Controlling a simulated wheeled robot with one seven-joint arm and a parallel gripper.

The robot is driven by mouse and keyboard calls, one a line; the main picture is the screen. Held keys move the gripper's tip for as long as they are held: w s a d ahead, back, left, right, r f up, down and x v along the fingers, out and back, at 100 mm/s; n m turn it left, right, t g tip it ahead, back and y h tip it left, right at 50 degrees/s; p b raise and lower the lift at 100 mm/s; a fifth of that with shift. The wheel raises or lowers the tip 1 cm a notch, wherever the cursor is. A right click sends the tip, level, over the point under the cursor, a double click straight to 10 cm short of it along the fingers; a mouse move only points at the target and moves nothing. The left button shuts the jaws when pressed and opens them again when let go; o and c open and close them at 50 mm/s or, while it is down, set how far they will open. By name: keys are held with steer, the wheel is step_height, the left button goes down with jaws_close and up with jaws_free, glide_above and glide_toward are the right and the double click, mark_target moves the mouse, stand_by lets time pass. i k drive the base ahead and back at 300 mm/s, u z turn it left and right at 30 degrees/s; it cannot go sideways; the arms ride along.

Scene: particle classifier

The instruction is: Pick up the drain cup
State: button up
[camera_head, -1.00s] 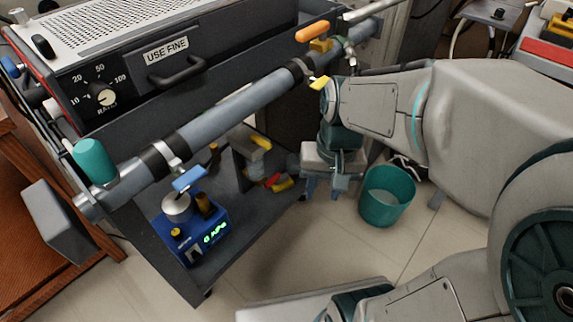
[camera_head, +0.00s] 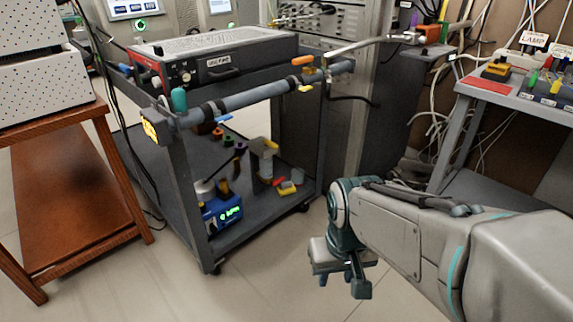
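The drain cup is not clearly in view now; a teal, open-topped cup stood on the floor beside my gripper in the earlier picture. My arm covers the floor to the right of the gripper, so the cup may be hidden there. My gripper (camera_head: 341,284) points down over the floor, to the right of the cart. Its two fingers are apart, with nothing visible between them.
A dark cart (camera_head: 240,218) carries a long grey tube (camera_head: 245,97) with a teal cap (camera_head: 179,101). Its lower shelf holds a blue scale (camera_head: 222,213) and several small parts. A wooden table (camera_head: 70,190) stands left. Open floor (camera_head: 265,280) lies in front.

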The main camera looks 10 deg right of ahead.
mark_target(297, 174)
steer(key=z, duration=0.5)
steer(key=i, duration=1.7)
steer(key=u, duration=0.65)
